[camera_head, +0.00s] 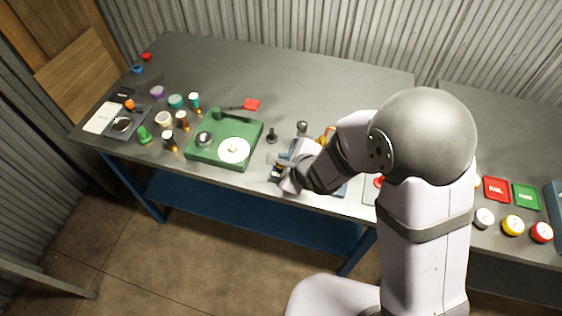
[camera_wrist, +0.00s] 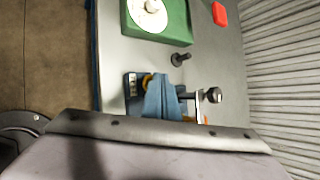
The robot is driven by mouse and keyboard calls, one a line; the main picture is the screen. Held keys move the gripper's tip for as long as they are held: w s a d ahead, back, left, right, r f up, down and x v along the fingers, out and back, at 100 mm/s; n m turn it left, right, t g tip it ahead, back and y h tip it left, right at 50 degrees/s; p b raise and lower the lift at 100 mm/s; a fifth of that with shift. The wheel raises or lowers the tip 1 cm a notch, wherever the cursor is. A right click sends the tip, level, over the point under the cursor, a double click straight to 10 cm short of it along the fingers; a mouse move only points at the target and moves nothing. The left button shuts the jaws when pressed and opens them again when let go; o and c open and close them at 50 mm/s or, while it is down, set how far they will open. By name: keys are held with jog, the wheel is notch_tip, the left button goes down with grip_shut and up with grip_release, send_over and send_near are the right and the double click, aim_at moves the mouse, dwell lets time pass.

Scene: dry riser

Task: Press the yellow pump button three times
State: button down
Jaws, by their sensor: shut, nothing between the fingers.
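My gripper (camera_head: 281,169) is shut and empty over a small dark blue base near the front edge of the bench. In the wrist view the blue-grey fingers (camera_wrist: 160,96) cover much of this dark blue base (camera_wrist: 131,86), which has a small pale label. A yellow round part (camera_wrist: 147,79), which looks like the pump button, shows partly at the edge of the fingers. The fingertips look over or against it; I cannot tell whether they touch it or whether it is pressed down. My arm hides part of this area in the head view.
A green turntable-like unit (camera_head: 194,157) stands left of my gripper, with a small black knob (camera_head: 271,136) between. A grey-knobbed lever (camera_head: 302,127) stands close behind.

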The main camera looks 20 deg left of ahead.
jog(key=shift+f+b, duration=0.35)
jog(key=shift+f, duration=0.2)
dwell(0.4)
jog(key=shift+r, duration=0.15)
dwell(0.3)
jog(key=shift+r+p, duration=1.1)
jog(key=shift+p, duration=0.15)
notch_tip(320, 180, up, 5)
jog(key=p, duration=0.5)
dwell(2.2)
notch_tip(320, 180, up, 4)
jog(key=p, duration=0.7)
jog(key=shift+f, duration=0.25)
